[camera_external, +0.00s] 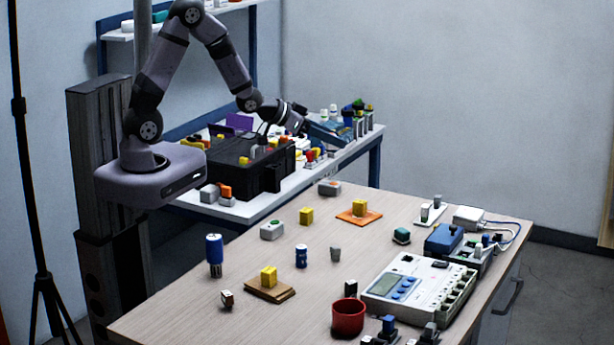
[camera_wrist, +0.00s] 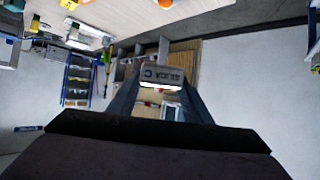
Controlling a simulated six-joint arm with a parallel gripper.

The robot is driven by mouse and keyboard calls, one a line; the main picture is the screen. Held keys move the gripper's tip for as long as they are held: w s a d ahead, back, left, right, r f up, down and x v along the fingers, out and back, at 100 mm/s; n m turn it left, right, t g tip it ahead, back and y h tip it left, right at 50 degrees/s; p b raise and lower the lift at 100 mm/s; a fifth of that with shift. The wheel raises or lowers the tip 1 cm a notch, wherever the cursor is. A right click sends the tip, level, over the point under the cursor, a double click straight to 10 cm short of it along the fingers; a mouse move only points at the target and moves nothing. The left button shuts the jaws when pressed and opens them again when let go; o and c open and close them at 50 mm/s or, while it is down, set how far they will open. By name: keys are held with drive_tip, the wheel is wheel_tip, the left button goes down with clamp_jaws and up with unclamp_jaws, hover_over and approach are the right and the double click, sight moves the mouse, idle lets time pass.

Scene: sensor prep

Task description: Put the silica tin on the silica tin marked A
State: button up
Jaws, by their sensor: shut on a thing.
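My gripper (camera_external: 301,113) is raised over the back bench, pointing right, away from the front table. In the wrist view its fingers are shut on a grey silica tin (camera_wrist: 163,73), whose lettering appears upside down and seems to read "SILICA C". A white band and a small orange-red spot show at its lower edge. On the front table lie a light grey tin with a green spot (camera_external: 272,231) and another with a reddish spot (camera_external: 329,188). Their lettering is too small to read, so I cannot tell which is marked A.
A black case (camera_external: 250,165) stands on the back bench under my arm, with small blocks around it. Yellow blocks sit on an orange mat (camera_external: 359,217) and a wooden board (camera_external: 271,291). A red cup (camera_external: 348,316) and a meter (camera_external: 418,289) occupy the front right.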

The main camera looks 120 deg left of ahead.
sight(329, 183)
drive_tip(key=shift+f, duration=5.15)
drive_tip(key=shift+s+d+f, duration=0.1)
drive_tip(key=shift+f, duration=0.05)
drive_tip(key=o, duration=1.1)
drive_tip(key=shift+r, duration=0.25)
drive_tip(key=shift+s+d, duration=0.2)
drive_tip(key=v, duration=0.5)
drive_tip(key=shift+r, duration=0.25)
drive_tip(key=shift+p+v, duration=0.75)
drive_tip(key=shift+v, duration=0.1)
